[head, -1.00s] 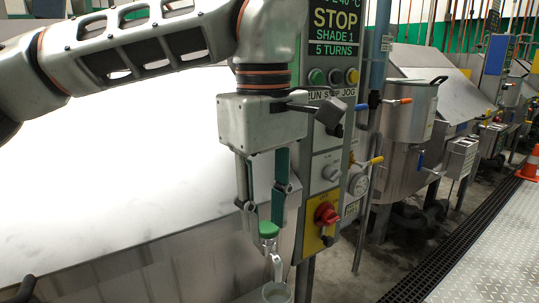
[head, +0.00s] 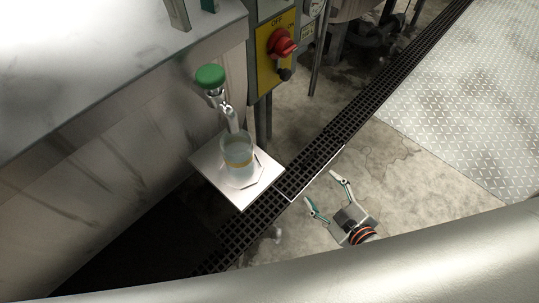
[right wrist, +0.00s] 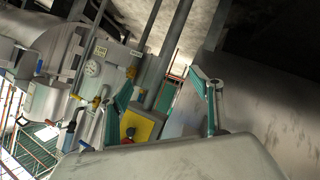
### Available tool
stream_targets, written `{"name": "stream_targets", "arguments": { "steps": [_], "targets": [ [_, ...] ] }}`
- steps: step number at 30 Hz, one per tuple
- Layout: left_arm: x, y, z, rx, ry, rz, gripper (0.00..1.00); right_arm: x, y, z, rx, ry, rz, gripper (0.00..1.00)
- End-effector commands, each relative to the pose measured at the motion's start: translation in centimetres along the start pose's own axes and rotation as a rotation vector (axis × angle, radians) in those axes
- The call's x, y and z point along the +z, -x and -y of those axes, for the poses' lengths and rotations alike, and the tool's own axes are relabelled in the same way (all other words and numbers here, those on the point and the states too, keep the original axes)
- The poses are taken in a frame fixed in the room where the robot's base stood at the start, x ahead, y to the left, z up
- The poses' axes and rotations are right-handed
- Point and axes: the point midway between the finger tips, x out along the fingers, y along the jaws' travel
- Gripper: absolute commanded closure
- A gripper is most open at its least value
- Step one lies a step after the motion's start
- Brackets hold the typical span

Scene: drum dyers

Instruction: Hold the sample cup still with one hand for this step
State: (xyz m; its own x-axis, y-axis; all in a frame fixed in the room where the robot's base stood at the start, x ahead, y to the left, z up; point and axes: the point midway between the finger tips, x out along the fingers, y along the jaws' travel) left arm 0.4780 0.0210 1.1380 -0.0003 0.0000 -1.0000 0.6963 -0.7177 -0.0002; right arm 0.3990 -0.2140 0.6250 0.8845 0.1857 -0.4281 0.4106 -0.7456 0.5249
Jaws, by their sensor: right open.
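The cup cannot be made out there.
A yellow panel with a red switch (head: 281,42) stands behind the shelf. The large metal drum body (head: 90,110) rises at the left. A dark floor grating (head: 345,125) runs diagonally past the shelf. Concrete floor (head: 400,150) at the right is open.

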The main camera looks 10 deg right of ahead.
Motion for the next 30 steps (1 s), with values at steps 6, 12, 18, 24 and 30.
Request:
{"name": "stream_targets", "arguments": {
  "steps": [6,12,18,24,30],
  "targets": [
    [0.0,0.0,0.0,0.0,0.0,0.0,0.72,-8.3,-1.0,-4.2,0.164,0.646,-0.249,0.36],
    [0.0,0.0,0.0,0.0,0.0,0.0,0.72,-15.3,0.0,-4.7,0.349,1.239,-0.454,0.36],
    [0.0,0.0,0.0,0.0,0.0,0.0,0.72,-20.2,1.6,-2.6,0.565,1.813,-0.642,0.36],
    [0.0,0.0,0.0,0.0,0.0,0.0,0.72,-21.9,2.9,0.1,0.757,2.244,-0.786,0.36],
    [0.0,0.0,0.0,0.0,0.0,0.0,0.72,-22.0,3.4,1.6,0.858,2.447,-0.855,0.36]
  ]
}}
